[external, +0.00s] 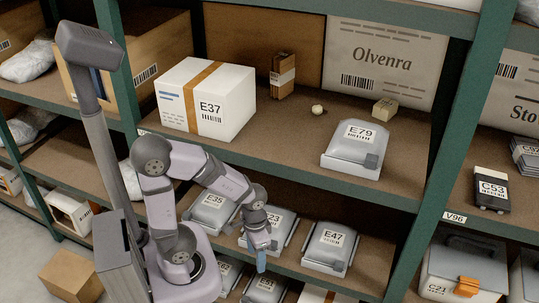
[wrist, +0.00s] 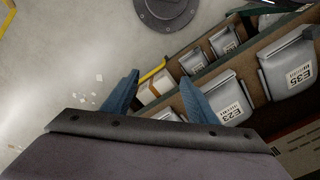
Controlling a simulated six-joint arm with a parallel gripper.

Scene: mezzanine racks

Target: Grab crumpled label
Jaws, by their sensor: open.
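A small crumpled cream ball, which looks like the crumpled label (external: 317,109), lies on the upper shelf in the external view, between the white E37 box and the grey E79 case. My gripper (external: 261,256) is in front of the lower shelf, below and to the left of the ball and well apart from it. Its blue fingers also show in the wrist view (wrist: 158,88), spread apart with nothing between them. I cannot make out the ball in the wrist view.
The white E37 box (external: 206,98), a small brown carton (external: 283,75), the grey E79 case (external: 354,148) and a small tan block (external: 385,108) stand on the upper shelf (external: 285,135). Green uprights (external: 455,125) frame the bay. Lidded cases, including E47 (external: 329,247), fill the shelf below.

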